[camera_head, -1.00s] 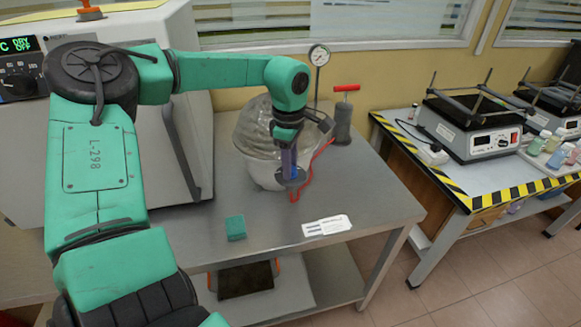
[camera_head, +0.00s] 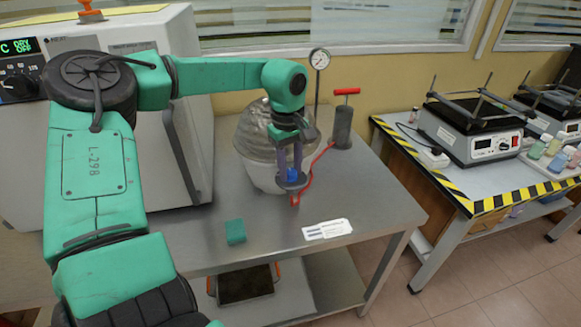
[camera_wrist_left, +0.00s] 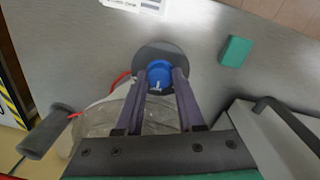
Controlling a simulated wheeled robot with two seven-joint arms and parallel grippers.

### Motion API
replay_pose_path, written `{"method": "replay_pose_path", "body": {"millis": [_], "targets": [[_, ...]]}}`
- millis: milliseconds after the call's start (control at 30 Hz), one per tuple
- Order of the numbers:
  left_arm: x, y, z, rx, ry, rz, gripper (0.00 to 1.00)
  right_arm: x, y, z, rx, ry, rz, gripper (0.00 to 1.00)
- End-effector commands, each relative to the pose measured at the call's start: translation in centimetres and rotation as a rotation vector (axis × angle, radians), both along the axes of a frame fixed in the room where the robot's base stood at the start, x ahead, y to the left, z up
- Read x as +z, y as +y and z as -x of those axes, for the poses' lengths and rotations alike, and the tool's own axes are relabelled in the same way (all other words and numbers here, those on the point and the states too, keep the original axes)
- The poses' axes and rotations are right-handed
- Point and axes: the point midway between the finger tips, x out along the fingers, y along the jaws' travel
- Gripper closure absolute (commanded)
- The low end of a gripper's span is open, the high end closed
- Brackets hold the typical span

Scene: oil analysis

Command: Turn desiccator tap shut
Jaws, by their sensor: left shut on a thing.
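The desiccator (camera_head: 262,150) stands on the grey metal bench, with a clear domed lid over a white lower part. It is partly behind my left gripper (camera_head: 290,184). The blue tap (camera_head: 292,175) sits at its front, just above a grey round part with the red hose beside it. In the left wrist view the blue tap (camera_wrist_left: 160,75) lies between the two purple-grey fingertips of my left gripper (camera_wrist_left: 161,80), which are shut on it. A small white mark shows on the tap's face. My right gripper is not in view.
A green block (camera_head: 235,232) and a white label card (camera_head: 327,229) lie at the bench front. A large oven (camera_head: 170,100) stands left.

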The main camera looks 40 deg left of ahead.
Motion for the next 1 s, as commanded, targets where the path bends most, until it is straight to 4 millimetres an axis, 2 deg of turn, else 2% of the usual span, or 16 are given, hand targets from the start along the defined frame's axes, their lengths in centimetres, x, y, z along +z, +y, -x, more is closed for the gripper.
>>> {"method": "replay_pose_path", "body": {"millis": [367, 400, 433, 767, 867, 1000], "targets": [[0.3, 0.0, -0.2, -0.003, -0.009, 0.002, 1.0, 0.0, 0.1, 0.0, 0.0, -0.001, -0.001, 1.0], [0.3, 0.0, -0.2, -0.003, -0.009, 0.002, 0.55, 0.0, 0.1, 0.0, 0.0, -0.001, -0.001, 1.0], [0.3, 0.0, -0.2, -0.003, -0.009, 0.002, 0.5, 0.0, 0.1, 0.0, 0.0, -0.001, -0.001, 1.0], [0.4, 0.0, -0.1, -0.003, -0.004, 0.001, 0.5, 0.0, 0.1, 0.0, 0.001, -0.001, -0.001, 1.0], [1.6, 0.0, -0.1, -0.002, -0.008, 0.0, 0.5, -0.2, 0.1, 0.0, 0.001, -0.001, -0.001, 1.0], [5.3, 0.1, 0.0, -0.002, -0.012, -0.001, 0.5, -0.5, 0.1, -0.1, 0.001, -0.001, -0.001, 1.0]]}}
